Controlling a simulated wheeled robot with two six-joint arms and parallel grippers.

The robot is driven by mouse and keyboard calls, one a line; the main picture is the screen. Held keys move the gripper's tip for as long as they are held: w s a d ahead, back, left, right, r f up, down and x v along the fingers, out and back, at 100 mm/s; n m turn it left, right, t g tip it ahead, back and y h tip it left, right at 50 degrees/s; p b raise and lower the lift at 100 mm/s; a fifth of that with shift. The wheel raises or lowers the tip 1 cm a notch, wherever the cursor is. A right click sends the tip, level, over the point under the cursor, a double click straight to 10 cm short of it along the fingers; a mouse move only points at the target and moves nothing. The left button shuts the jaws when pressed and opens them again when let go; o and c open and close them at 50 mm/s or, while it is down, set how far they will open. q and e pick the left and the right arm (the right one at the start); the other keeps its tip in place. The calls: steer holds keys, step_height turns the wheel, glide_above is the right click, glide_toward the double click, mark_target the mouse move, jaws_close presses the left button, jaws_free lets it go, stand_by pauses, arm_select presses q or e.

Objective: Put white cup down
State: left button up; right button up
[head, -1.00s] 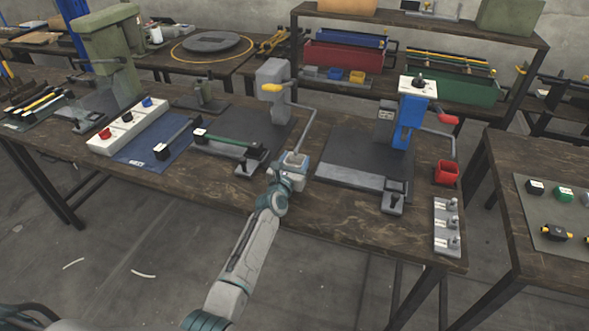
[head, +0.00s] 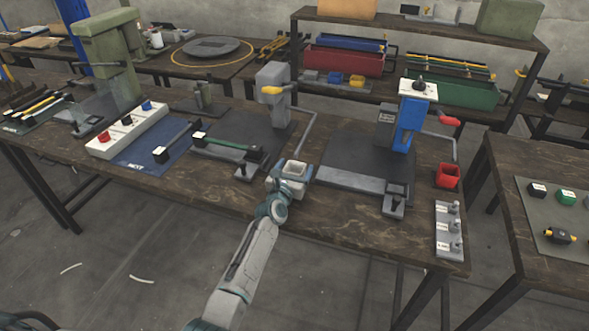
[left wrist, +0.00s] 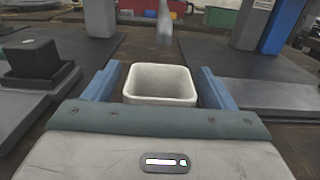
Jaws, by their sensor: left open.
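The white cup (left wrist: 160,84) is a square, open-topped container standing upright between the fingers of my left gripper (left wrist: 155,88) in the left wrist view. The fingers are blue and open, with a small gap visible beside the cup. In the head view the cup (head: 293,170) sits at my left gripper (head: 292,172), over the wooden bench between the grey press and the blue press. The cup's base is hidden, so I cannot tell its contact with the bench there. My right gripper is not in view.
The grey press (head: 272,95) stands behind left, and the blue press (head: 405,120) stands to the right. A red cup (head: 447,176) and a grey switch strip (head: 449,230) are near the right bench end. Bare wood (head: 320,215) lies along the front edge.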

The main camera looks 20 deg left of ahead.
arm_select(q)
steer(key=shift+s+r, duration=0.15)
steer(key=shift+s, duration=0.1)
steer(key=s+p, duration=0.3)
steer(key=s, duration=0.7)
steer(key=shift+s+a, duration=0.15)
steer(key=shift+s, duration=0.65)
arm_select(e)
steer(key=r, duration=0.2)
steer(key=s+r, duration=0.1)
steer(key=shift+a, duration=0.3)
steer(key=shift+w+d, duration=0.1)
